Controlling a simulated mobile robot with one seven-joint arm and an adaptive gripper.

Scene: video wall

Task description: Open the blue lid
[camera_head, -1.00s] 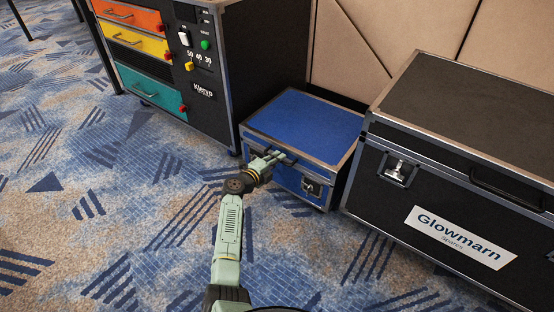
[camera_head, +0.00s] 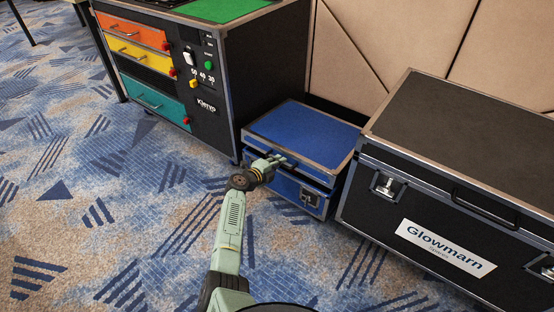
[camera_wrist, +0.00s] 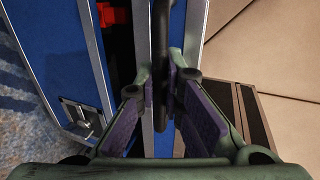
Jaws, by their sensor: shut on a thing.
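The blue lid (camera_head: 308,133) tops a small blue case (camera_head: 289,188) with metal edges. The lid is raised a little at the front, with a dark gap under its rim. My gripper (camera_head: 276,161) is at the lid's front edge. In the wrist view its fingers (camera_wrist: 170,88) are shut on the dark lid handle (camera_wrist: 161,38). The gap shows there as a dark strip, with a red thing (camera_wrist: 112,14) partly visible inside. A metal latch (camera_wrist: 82,119) is on the case front. Most of the case's inside is hidden.
A black case marked Glowmarn (camera_head: 446,246) stands close on the right. A cabinet with orange, yellow and teal drawers (camera_head: 155,98) stands close on the left. A beige padded wall (camera_head: 375,55) is behind. The patterned carpet (camera_head: 110,220) in front is clear.

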